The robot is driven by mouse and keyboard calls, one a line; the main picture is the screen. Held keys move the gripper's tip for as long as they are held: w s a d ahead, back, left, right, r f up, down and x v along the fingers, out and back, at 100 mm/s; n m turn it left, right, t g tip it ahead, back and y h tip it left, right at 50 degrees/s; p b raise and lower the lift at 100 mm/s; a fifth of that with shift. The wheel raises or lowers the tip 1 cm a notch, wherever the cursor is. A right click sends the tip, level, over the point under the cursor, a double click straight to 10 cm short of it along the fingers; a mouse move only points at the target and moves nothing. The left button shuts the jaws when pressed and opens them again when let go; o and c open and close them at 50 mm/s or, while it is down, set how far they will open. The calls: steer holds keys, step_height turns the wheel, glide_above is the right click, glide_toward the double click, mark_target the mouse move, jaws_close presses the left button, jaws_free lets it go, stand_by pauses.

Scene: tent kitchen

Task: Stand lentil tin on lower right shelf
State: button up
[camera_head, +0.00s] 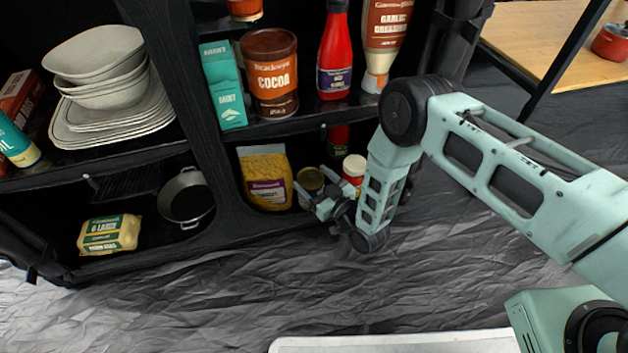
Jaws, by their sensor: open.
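A small tin with a gold-brown top (311,177), which looks like the lentil tin though its label cannot be read, is at the front of the lower right shelf (262,221). It appears upright. My gripper (316,187) is open, low at this shelf, with its fingers at the tin's front and side. The fingers and wrist hide the tin's lower part, so I cannot tell whether they touch it or how its base rests.
A yellow packet (265,178) stands left of the tin. A red jar with a pale lid (354,166) is close on its right, behind my wrist. Above are a cocoa tin (271,80), a mint carton (222,85) and a red bottle (335,55).

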steer(key=p+v, duration=0.6)
steer(key=v, duration=0.6)
